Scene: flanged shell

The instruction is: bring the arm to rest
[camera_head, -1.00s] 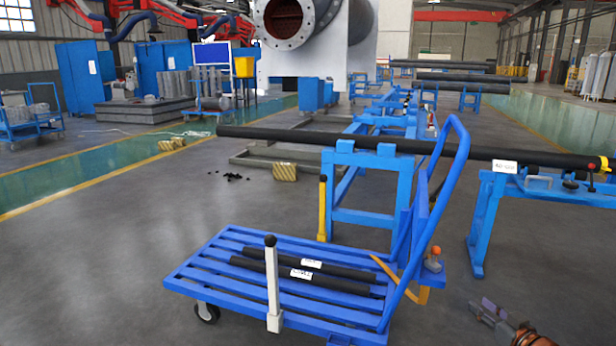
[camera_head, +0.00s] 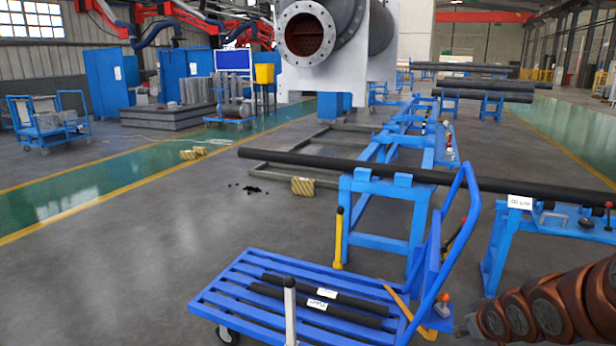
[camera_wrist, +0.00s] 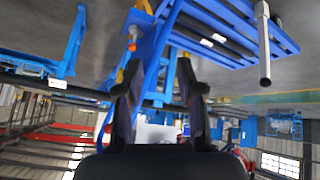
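My arm shows at the lower right of the head view as brown, ringed links, reaching in from the right edge. Its end lies near the handle side of the blue cart (camera_head: 262,322). In the wrist view my gripper (camera_wrist: 160,82) has its two dark fingers well apart, with only background between them. The wrist picture is upside down: the floor is at the top and the roof at the bottom. I see nothing held.
The cart carries two dark rods (camera_head: 322,304). Behind it a long black pipe (camera_head: 310,163) lies across blue stands (camera_head: 385,190). A large flanged shell (camera_head: 335,30) stands further back. Grey floor (camera_head: 120,260) is clear at the left.

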